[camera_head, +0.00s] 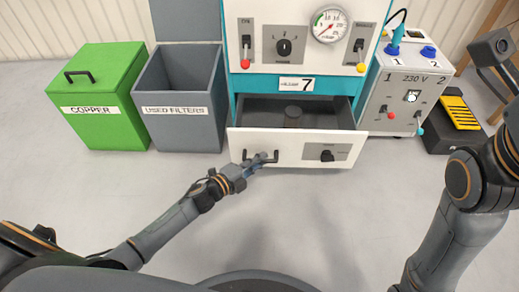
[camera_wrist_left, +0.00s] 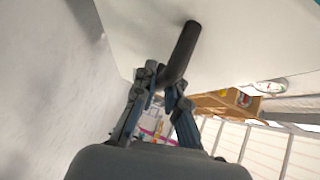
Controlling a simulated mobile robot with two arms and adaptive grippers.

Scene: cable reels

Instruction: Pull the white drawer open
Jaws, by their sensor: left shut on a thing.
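The white drawer (camera_head: 300,148) is pulled out from the teal and white cabinet and its inside shows. A dark round object (camera_head: 293,117) is in it. My left gripper (camera_head: 262,161) is at the drawer's dark handle (camera_head: 247,156), on the left of the drawer front. In the left wrist view my left gripper (camera_wrist_left: 163,92) is shut on the dark handle bar (camera_wrist_left: 182,50), which stands out from the white drawer front (camera_wrist_left: 125,25). My right arm shows at the right edge of the head view, but its fingers are not visible.
A green COPPER bin (camera_head: 97,110) and an open grey USED FILTERS bin (camera_head: 183,125) stand left of the cabinet. A 230 V box (camera_head: 405,100) and a black and yellow unit (camera_head: 458,115) stand on the right. The floor before the drawer is clear.

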